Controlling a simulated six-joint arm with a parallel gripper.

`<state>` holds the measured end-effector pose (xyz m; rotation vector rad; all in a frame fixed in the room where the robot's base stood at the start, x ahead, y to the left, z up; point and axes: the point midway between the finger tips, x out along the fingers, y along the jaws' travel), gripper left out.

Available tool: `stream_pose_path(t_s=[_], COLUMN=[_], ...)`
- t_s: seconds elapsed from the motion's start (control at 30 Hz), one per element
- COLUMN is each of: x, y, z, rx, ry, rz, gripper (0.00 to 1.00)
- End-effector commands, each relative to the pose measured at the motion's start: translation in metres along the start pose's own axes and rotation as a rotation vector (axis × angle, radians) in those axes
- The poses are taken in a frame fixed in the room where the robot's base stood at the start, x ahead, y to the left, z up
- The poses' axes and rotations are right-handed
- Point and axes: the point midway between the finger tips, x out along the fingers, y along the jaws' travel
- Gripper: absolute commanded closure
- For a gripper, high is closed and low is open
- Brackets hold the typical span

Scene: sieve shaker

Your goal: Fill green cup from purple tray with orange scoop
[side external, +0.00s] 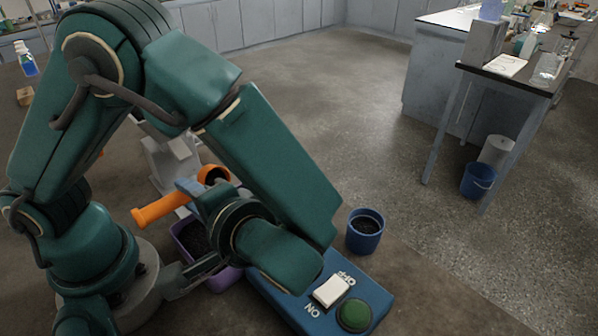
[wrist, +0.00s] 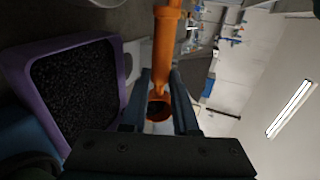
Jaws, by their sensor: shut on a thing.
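My gripper (wrist: 160,80) is shut on the orange scoop (wrist: 167,40), with a finger on each side of it. In the side view the scoop (side external: 158,209) is held above the purple tray (side external: 222,279), its handle pointing down-left and its round bowl at the upper right. The bowl's inside looks dark; I cannot tell whether it holds granules. The purple tray holds black granules and also shows at left in the wrist view (wrist: 52,116); my arm hides part of it in the side view. No green cup is clearly visible.
A blue cup (side external: 363,243) with dark granules stands right of my arm. In front is a blue base (side external: 290,304) with a white ON/OFF switch (side external: 332,291) and a round green part (side external: 354,315). A blue bucket (side external: 478,181) stands far right. The floor between is clear.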

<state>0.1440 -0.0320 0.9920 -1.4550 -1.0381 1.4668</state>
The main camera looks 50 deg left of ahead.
Motion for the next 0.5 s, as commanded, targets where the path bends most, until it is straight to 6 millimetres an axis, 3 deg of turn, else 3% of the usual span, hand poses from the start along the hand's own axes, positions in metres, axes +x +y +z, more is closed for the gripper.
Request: stream_pose_path(t_s=[0.5], x=[-0.0004], y=[0.0008], z=[-0.0001], rx=[0.003], ry=[0.0], rz=[-0.027], gripper=[1.0])
